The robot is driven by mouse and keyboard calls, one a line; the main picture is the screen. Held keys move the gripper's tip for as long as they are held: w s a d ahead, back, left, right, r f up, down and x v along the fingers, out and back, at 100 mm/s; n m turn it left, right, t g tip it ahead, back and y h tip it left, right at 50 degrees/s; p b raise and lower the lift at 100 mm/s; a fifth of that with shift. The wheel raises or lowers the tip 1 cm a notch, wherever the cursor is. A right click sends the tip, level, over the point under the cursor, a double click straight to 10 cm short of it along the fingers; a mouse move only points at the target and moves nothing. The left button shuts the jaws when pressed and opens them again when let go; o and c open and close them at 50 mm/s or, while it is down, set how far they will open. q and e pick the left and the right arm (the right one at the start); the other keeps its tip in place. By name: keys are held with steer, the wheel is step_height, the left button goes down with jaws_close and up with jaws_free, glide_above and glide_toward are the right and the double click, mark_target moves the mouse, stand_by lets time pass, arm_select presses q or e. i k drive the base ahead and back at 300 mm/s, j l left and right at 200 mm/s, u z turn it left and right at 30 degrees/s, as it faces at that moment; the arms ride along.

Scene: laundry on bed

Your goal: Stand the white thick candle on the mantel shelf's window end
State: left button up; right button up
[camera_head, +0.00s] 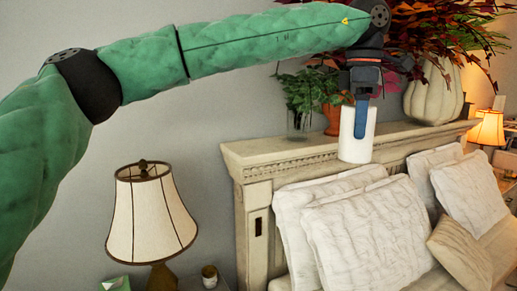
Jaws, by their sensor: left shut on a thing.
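The white thick candle (347,146) is upright in my left gripper (361,118), which points straight down with a blue finger along the candle's near side. The gripper is shut on it. The pale carved mantel shelf (262,152) runs behind the bed pillows. The candle overlaps the shelf's front edge in the picture, and its base shows lower than the top surface. I cannot tell whether it touches the shelf. No window shows in this view. My right gripper is not in view.
A leafy plant in a glass (300,122), an orange vase (332,118) and a ribbed white vase (434,95) with red foliage stand along the shelf. The shelf's left end is bare. Pillows (365,235) lie below, and a lamp (150,220) stands at the lower left.

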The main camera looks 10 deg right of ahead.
mark_target(269, 144)
steer(key=i, duration=1.5)
